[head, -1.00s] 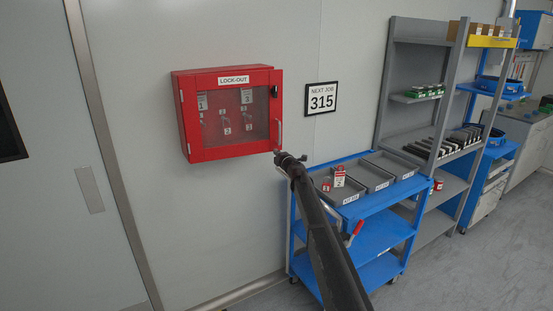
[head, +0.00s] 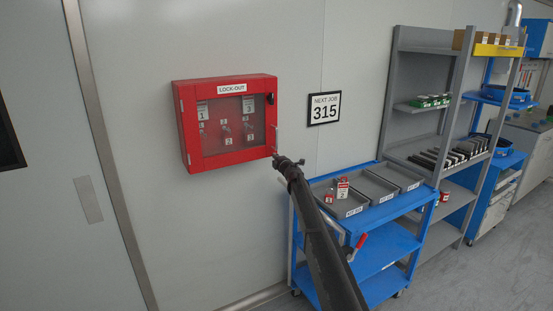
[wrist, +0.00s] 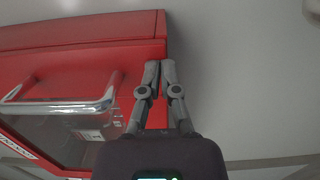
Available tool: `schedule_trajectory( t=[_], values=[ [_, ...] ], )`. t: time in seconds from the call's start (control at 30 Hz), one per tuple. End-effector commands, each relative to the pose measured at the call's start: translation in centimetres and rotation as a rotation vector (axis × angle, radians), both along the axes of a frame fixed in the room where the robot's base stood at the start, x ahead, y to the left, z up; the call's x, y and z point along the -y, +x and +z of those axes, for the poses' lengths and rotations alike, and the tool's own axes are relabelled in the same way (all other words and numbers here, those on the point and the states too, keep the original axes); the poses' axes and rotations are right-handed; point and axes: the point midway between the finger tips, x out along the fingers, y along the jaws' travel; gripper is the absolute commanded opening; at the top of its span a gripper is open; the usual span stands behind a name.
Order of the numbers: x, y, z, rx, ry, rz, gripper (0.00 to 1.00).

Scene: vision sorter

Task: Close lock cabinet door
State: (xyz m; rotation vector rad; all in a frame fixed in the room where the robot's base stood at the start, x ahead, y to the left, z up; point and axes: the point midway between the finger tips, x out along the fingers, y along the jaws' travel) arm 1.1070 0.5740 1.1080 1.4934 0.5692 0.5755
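The red lock-out cabinet (head: 226,81) hangs on the wall left of centre in the head view. Its windowed door (head: 230,158) looks shut or nearly shut against the box; I cannot tell whether it is latched. Tagged locks and keys show behind the window. The metal door handle (wrist: 70,106) is left of my fingers in the wrist view. My gripper (wrist: 160,66) has its two fingertips together, empty, at the right edge of the red door, apart from the handle. In the head view my gripper (head: 280,161) is at the door's lower right corner.
A blue cart (head: 385,222) with grey trays stands right of my arm. A "NEXT JOB 315" sign (head: 324,108) is on the wall right of the cabinet. Grey shelving (head: 424,72) stands farther right. The wall and floor left of the cart are clear.

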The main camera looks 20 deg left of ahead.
Motion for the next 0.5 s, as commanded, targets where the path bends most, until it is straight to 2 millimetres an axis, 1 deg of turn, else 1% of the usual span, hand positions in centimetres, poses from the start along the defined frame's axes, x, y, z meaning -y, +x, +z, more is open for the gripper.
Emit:
schedule_trajectory(
  t=[0.03, 0.23, 0.37, 0.5],
  values=[
    [-0.5, 0.5, 0.1, -0.001, 0.003, -0.001, 0.0],
    [0.0, -0.1, 0.2, -0.001, 0.003, 0.002, 0.0],
    [1.2, -0.9, 0.3, 0.001, 0.002, 0.002, 0.0],
    [2.9, -2.0, 0.4, 0.002, 0.002, 0.001, 0.0]
  ],
)
